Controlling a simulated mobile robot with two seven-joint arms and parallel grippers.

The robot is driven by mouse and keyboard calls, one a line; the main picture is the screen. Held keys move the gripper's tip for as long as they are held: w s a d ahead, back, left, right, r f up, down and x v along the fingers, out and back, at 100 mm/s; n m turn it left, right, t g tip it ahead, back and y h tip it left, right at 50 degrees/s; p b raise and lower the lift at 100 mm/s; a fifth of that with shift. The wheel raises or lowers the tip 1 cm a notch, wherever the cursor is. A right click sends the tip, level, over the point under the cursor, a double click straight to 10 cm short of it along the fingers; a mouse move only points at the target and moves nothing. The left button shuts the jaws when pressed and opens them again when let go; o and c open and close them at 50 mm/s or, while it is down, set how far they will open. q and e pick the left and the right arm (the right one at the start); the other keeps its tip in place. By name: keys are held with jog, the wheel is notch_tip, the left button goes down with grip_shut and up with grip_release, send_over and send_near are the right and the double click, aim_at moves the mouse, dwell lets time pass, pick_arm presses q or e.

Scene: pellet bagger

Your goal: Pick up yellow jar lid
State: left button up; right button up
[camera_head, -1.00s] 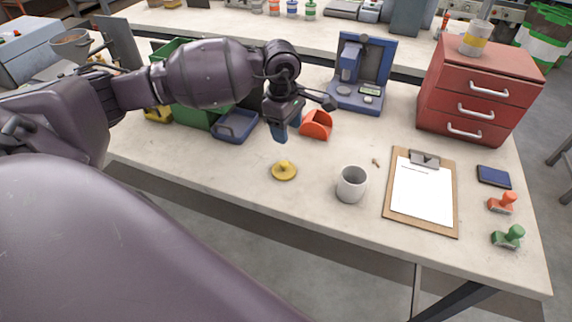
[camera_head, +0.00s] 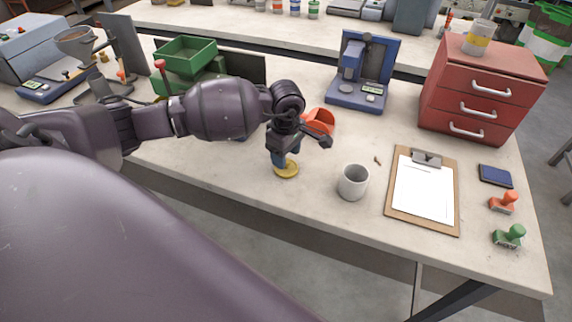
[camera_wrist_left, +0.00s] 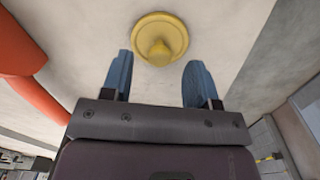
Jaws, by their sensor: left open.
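The yellow jar lid (camera_head: 287,171) is a round disc with a knob on top. It lies flat on the workbench (camera_head: 240,180), left of the grey mug. It also shows in the left wrist view (camera_wrist_left: 160,38), just beyond the fingertips. My left gripper (camera_head: 280,160) is right above the lid and hides part of it in the head view. In the left wrist view my left gripper (camera_wrist_left: 153,75) has its blue fingers spread apart with nothing between them. The lid's knob lies in line with the gap. My right gripper is not in view.
The grey mug (camera_head: 353,182) stands right of the lid. An orange scoop (camera_head: 320,121) lies behind my left gripper. A clipboard (camera_head: 423,190) lies farther right, with a red drawer cabinet (camera_head: 480,90) behind. The bench's front edge is near the lid.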

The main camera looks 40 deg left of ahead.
pick_arm(q)
jog(key=shift+f, duration=1.05)
jog(key=c, duration=1)
jog(key=shift+r, duration=0.15)
